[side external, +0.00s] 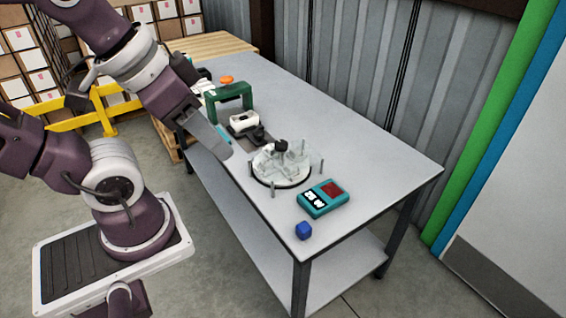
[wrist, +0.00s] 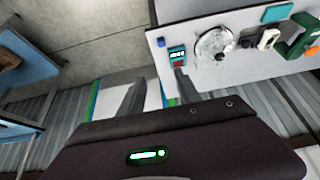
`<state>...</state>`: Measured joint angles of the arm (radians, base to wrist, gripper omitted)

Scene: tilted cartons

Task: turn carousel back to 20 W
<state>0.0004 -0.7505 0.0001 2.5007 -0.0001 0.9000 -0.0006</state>
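The carousel (side external: 281,170) is a round, clear-looking disc with upright pegs and a dark knob on top, standing on the table. It also shows in the wrist view (wrist: 211,50). Beside it lies a teal meter (side external: 323,199) with a white readout and a red panel; I cannot read its figures surely. The meter also shows in the wrist view (wrist: 177,54). My gripper (side external: 222,150) is above the table's near edge, left of the carousel and apart from it. In the wrist view my gripper (wrist: 158,75) has its fingers spread with nothing between them.
A small blue cube (side external: 303,231) lies near the table's front corner. A white block on a dark base (side external: 243,122), a green arch (side external: 232,98) and an orange disc (side external: 226,79) stand behind the carousel. The table's right side (side external: 385,165) is clear.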

